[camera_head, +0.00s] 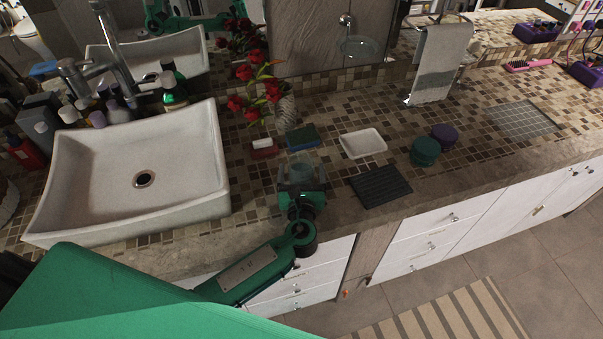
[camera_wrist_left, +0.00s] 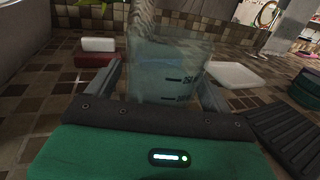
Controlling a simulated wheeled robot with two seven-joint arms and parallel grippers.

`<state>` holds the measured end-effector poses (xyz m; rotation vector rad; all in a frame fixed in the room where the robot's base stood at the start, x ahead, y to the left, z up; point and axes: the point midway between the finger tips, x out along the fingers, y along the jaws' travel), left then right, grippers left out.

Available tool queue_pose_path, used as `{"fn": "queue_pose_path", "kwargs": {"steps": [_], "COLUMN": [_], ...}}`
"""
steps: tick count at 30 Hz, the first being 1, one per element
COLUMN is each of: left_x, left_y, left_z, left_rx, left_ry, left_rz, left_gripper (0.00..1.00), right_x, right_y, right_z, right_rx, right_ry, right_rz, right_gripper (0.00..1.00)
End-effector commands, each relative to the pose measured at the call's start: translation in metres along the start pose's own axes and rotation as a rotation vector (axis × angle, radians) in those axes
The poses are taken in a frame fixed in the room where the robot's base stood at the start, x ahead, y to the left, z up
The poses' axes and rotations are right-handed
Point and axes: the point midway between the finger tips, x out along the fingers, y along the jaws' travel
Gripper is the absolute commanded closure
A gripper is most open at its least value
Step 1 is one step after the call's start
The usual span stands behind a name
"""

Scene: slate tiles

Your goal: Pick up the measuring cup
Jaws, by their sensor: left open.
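The measuring cup (camera_wrist_left: 168,72) is clear with dark level marks and stands on the tiled counter. In the head view the cup (camera_head: 301,171) shows just beyond my left gripper (camera_head: 302,178). In the left wrist view my left gripper (camera_wrist_left: 160,90) is open, with one finger on each side of the cup. I cannot tell whether either finger touches it. The cup's lower part is hidden behind the gripper's body. My right gripper is not in view.
A white sink (camera_head: 200,165) is at the left. A red box with a white bar (camera_head: 262,147), a sponge (camera_head: 302,137), a white dish (camera_head: 363,143), a dark ribbed mat (camera_head: 380,185) and green jars (camera_head: 425,151) surround the cup. A flower vase (camera_head: 285,112) stands behind.

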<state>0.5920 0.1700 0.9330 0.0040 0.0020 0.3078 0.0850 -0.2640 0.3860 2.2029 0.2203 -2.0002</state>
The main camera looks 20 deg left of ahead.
Motion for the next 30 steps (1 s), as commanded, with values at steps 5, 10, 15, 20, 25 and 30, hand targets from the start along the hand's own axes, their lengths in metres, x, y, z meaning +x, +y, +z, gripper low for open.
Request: {"fn": "queue_pose_path", "kwargs": {"steps": [5, 10, 15, 20, 25, 30], "left_x": [0.0105, 0.0103, 0.0102, 0.0103, 0.0102, 0.0103], "left_y": [0.0002, 0.0002, 0.0002, 0.0001, 0.0001, 0.0000], "left_z": [-0.0002, -0.0006, -0.0005, 0.0002, 0.0004, 0.0068], "left_rx": [0.001, 0.001, 0.001, 0.000, 0.000, -0.001], "left_ry": [0.001, 0.001, 0.000, -0.001, -0.001, -0.002], "left_rz": [0.000, 0.000, 0.000, 0.000, 0.000, 0.000], "left_gripper": [0.16, 0.16, 0.47, 0.72, 0.72, 0.72], "right_x": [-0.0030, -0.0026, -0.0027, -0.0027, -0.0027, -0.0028], "right_y": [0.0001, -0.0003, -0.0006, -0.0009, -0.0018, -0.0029], "right_z": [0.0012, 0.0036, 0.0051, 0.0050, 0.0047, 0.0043], "right_rx": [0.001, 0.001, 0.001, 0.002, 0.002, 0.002], "right_ry": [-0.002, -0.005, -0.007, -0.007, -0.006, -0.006], "right_rz": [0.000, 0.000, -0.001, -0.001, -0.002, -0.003], "right_gripper": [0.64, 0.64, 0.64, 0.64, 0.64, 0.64]}}
